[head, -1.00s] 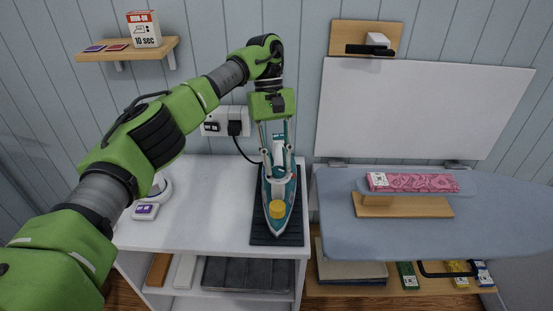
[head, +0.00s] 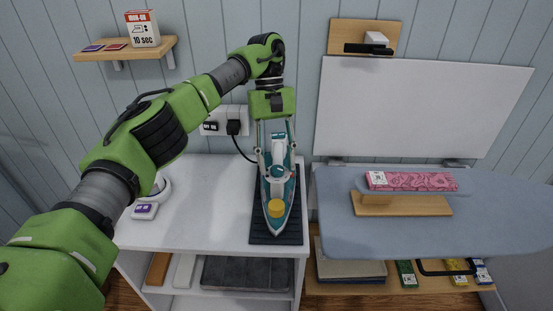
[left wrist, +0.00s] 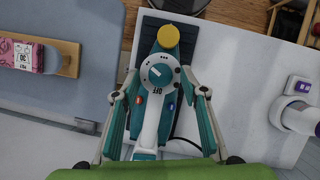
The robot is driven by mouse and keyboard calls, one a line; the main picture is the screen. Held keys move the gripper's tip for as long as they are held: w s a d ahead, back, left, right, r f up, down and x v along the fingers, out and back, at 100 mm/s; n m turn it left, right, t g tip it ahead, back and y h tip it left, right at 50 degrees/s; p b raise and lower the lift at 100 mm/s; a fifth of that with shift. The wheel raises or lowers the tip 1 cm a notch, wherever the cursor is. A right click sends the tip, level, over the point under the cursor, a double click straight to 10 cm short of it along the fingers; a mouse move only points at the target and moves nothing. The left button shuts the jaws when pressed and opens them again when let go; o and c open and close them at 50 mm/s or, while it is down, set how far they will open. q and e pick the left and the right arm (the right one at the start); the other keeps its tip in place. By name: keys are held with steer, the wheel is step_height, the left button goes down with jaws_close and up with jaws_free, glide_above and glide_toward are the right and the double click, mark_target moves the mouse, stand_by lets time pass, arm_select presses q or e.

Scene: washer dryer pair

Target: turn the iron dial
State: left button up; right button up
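A teal and white iron (head: 281,196) with a yellow cap (head: 277,208) at its front lies on a dark ribbed mat (head: 262,232) on the white cabinet top. Its round grey dial (left wrist: 160,74) shows in the left wrist view, with a white pointer and the word OFF beside it. A red and a blue button sit beside the dial. My left gripper (head: 277,168) points down over the iron. In the left wrist view its fingers (left wrist: 161,84) stand open on either side of the dial, apart from it. In the head view the fingers and iron hide the dial.
A blue ironing board (head: 400,235) with a pink patterned cloth (head: 425,181) stands at the right. A black plug sits in a wall outlet (head: 222,121) behind the iron. A white and purple device (head: 146,209) stands at the left. A wall shelf (head: 120,49) holds a box.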

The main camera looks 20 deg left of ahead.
mark_target(277, 166)
arm_select(q)
step_height(277, 166, up, 10)
stand_by(0.6)
stand_by(0.4)
